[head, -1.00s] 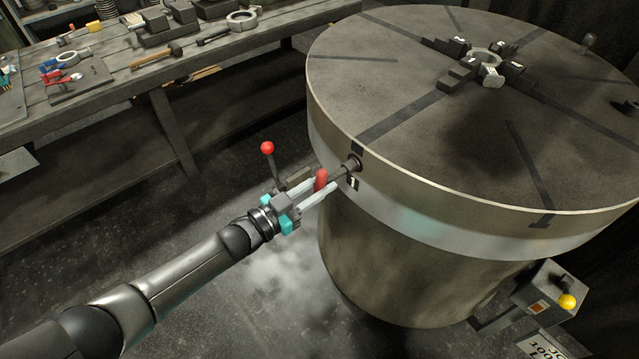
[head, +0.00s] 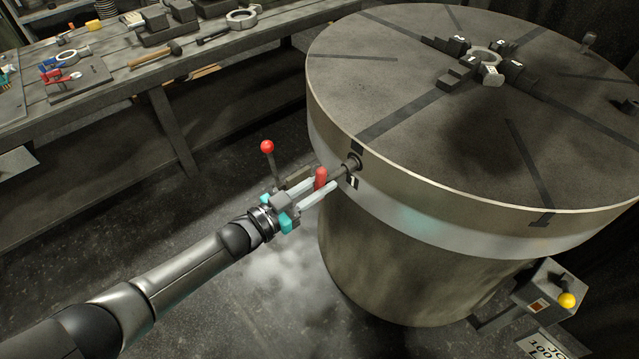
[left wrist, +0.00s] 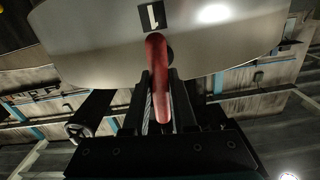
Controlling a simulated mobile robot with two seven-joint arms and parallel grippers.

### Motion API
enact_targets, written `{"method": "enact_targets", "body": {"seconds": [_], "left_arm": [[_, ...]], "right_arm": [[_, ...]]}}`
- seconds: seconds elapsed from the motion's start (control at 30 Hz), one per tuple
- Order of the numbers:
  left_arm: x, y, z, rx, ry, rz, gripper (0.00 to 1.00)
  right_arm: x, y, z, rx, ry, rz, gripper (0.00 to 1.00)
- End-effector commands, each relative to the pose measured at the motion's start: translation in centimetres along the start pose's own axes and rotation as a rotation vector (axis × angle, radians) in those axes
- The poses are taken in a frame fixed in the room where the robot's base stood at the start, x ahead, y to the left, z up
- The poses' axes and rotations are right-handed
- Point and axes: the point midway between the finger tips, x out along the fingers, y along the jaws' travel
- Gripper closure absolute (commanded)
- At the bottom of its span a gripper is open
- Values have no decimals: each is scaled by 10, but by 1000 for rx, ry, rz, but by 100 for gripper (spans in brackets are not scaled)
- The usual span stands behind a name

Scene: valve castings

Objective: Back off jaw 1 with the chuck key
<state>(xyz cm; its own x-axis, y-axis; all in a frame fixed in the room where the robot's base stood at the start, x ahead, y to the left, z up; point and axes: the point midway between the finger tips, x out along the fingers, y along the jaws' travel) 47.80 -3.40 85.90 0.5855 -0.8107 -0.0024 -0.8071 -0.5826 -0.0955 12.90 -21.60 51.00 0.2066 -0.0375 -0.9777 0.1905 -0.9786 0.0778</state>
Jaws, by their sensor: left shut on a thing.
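The chuck key (head: 320,179) has a red handle and a dark shaft that meets the rim of the round chuck table (head: 420,205) at a socket (head: 353,162) beside the label 1. My left gripper (head: 318,188) is shut on the key at its red handle. In the left wrist view the red handle (left wrist: 158,80) stands between the dark fingers, below the label 1 (left wrist: 152,16). Jaw 1 (head: 490,73) is among several dark jaws around a ring (head: 484,58) at the table's centre. My right gripper is not in view.
A lever with a red knob (head: 267,147) stands just behind my left gripper. A workbench (head: 110,85) with a mallet and other tools runs along the back left. A control box with a yellow knob (head: 566,300) stands at the lower right.

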Motion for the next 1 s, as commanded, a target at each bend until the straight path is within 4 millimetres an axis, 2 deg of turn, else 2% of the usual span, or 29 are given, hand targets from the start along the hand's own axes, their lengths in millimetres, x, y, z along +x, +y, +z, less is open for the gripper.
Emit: {"method": "enact_targets", "body": {"seconds": [0.6, 1.0], "left_arm": [[2, -1, -4, -8, 7, 1, 100], [2, -2, -6, -347, 10, 2, 100]], "right_arm": [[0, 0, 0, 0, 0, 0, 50], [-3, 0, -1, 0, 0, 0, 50]]}}
